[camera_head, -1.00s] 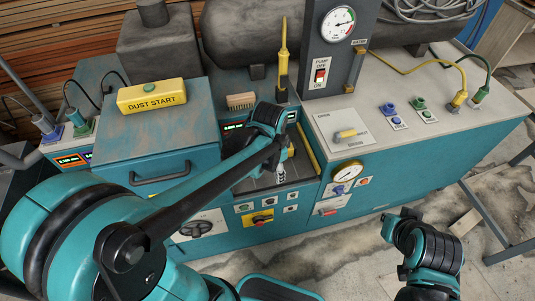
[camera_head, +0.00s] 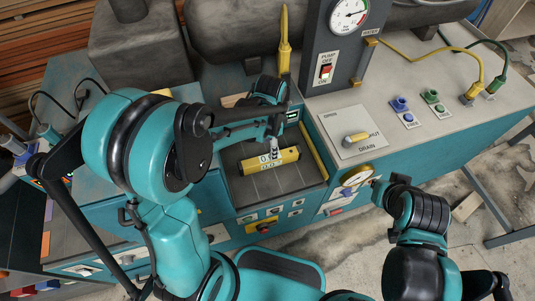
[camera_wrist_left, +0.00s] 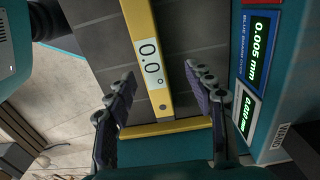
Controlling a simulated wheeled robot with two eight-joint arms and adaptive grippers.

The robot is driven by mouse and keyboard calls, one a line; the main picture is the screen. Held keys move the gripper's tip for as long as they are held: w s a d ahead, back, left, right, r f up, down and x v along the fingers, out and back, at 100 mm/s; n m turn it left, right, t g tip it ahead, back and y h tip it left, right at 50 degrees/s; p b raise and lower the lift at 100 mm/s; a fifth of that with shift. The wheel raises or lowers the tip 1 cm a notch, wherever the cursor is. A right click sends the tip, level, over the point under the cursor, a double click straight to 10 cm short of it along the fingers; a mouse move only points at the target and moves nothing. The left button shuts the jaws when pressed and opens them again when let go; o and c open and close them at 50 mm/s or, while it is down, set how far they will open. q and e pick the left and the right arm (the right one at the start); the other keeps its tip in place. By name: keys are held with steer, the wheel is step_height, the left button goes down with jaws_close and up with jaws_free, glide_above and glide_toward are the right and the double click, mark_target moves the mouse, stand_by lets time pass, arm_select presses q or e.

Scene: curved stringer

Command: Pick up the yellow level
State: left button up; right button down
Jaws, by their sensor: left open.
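The yellow level (camera_head: 270,161) lies flat in the dark, tiled recess of the teal bench, with a white 0.0 label on it. In the left wrist view the level (camera_wrist_left: 146,25) runs lengthwise between the fingers. My left gripper (camera_head: 274,143) is just above the level. In the left wrist view my left gripper (camera_wrist_left: 160,78) is open, one finger on each side of the level, with nothing held. My right gripper (camera_head: 382,188) is at the right, near the bench front; its fingers are not clear.
A panel with a pressure gauge (camera_head: 350,14) and red switch (camera_head: 326,71) stands behind the recess. A DRAIN plate (camera_head: 353,131) and blue and green connectors are to the right. Green readouts (camera_wrist_left: 256,48) border the recess. My left arm covers much of the left side.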

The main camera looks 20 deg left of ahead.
arm_select(q)
steer(key=shift+s+d+f+b, duration=0.1)
steer(key=shift+s+f+b, duration=0.1)
steer(key=shift+f, duration=0.3)
steer(key=shift+s+d+f+b, duration=0.1)
steer(key=shift+f+b, duration=0.05)
steer(key=shift+f, duration=0.3)
steer(key=f+b, duration=0.1)
steer(key=f, duration=0.1)
steer(key=f+b, duration=0.1)
steer(key=f, duration=0.2)
steer(key=shift+s+b, duration=0.2)
steer(key=shift+b, duration=0.1)
steer(key=shift+r, duration=0.15)
steer(key=shift+c, duration=0.2)
jaws_close()
